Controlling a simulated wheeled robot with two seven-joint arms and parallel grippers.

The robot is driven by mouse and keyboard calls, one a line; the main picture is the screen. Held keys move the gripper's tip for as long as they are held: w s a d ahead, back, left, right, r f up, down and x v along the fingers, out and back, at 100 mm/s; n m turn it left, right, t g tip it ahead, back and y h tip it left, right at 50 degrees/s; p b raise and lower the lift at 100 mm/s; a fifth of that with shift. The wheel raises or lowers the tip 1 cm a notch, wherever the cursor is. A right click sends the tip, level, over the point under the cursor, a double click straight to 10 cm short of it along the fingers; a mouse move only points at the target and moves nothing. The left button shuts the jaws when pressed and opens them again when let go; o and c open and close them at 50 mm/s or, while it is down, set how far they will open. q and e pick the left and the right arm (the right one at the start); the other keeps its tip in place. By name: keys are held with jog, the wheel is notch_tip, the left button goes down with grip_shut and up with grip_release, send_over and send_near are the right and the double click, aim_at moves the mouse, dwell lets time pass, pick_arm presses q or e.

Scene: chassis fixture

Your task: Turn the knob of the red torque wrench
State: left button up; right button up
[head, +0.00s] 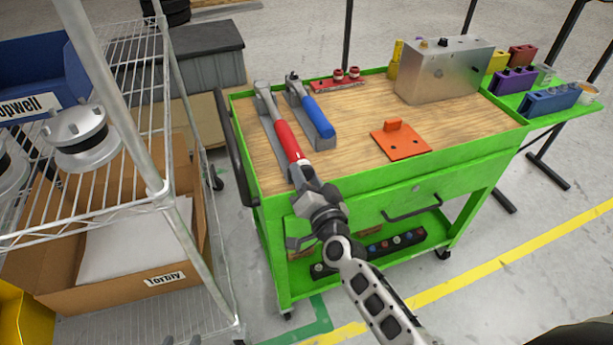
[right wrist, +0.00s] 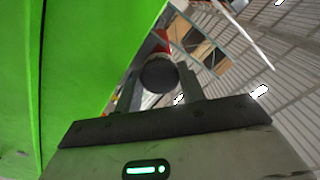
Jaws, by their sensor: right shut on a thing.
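The red torque wrench (head: 286,139) lies in a grey holder on the wooden top of the green cart, its handle end toward the front edge. My right gripper (head: 304,181) is at that handle end and mostly hides the knob in the head view. In the right wrist view the dark round knob (right wrist: 158,76) sits between the two fingers (right wrist: 161,86), and the gripper is shut on it. A bit of the red handle (right wrist: 162,42) shows behind the knob.
A blue-handled wrench (head: 318,116) lies in its holder just right of the red one. An orange plate (head: 402,142) and a metal box (head: 446,72) are farther right on the cart (head: 350,185). A wire shelf (head: 150,190) stands to the left.

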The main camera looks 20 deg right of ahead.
dwell(0.3)
jog(key=o, duration=1)
jog(key=shift+c, duration=0.2)
jog(key=shift+s, duration=0.15)
